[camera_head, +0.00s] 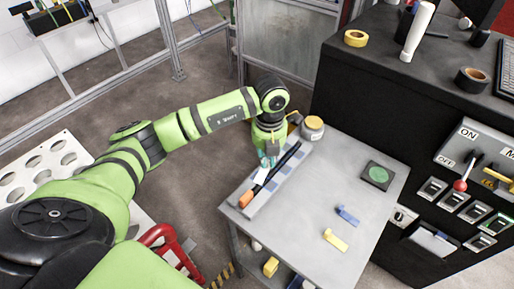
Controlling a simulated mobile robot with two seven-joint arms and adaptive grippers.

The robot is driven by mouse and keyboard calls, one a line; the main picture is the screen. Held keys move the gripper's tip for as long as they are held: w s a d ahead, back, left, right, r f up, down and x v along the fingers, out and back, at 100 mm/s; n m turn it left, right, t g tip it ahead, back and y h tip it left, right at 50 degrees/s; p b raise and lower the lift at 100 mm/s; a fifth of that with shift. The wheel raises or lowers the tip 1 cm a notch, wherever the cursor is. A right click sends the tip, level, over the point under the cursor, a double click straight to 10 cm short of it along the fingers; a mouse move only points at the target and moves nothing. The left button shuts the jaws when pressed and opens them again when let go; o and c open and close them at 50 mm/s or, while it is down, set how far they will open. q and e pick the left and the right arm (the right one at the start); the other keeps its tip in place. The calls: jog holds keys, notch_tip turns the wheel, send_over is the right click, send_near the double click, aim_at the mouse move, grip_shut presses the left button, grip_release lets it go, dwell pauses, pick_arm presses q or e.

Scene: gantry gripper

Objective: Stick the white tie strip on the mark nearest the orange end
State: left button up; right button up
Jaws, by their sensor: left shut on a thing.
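A long black bar (284,164) with an orange end (246,199) lies along a grey holder with bluish marks (262,198) at the table's left side. The orange end points to the near left. My left gripper (268,160) comes down over the bar's middle, beyond the orange end. It is shut on the white tie strip (261,176), which shows just below the fingertips beside the bar. Whether the strip touches the bar or a mark is too small to tell. A blue strip (347,215) and a yellow strip (335,240) lie on the table. My right gripper is out of view.
A jar (313,127) stands at the table's back edge, close to my left gripper. A dark square pad with a green disc (378,175) lies to the right. The middle of the grey table (310,210) is clear. A black control cabinet (365,95) borders the table.

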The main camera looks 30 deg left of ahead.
aim_at(257, 170)
pick_arm(q)
jog(key=a+n+p, duration=0.1)
jog(key=n, duration=0.4)
jog(key=a+f+n+p, duration=0.1)
jog(key=n, duration=0.4)
jog(key=a+n+p, duration=0.1)
jog(key=a+n, duration=0.1)
jog(key=n, duration=0.2)
jog(key=shift+w+f+n, duration=0.4)
jog(key=shift+f+b, duration=0.6)
jog(key=shift+f, duration=0.4)
jog(key=shift+f+b, duration=1.6)
jog(key=shift+f, duration=0.7)
jog(key=shift+f, duration=0.25)
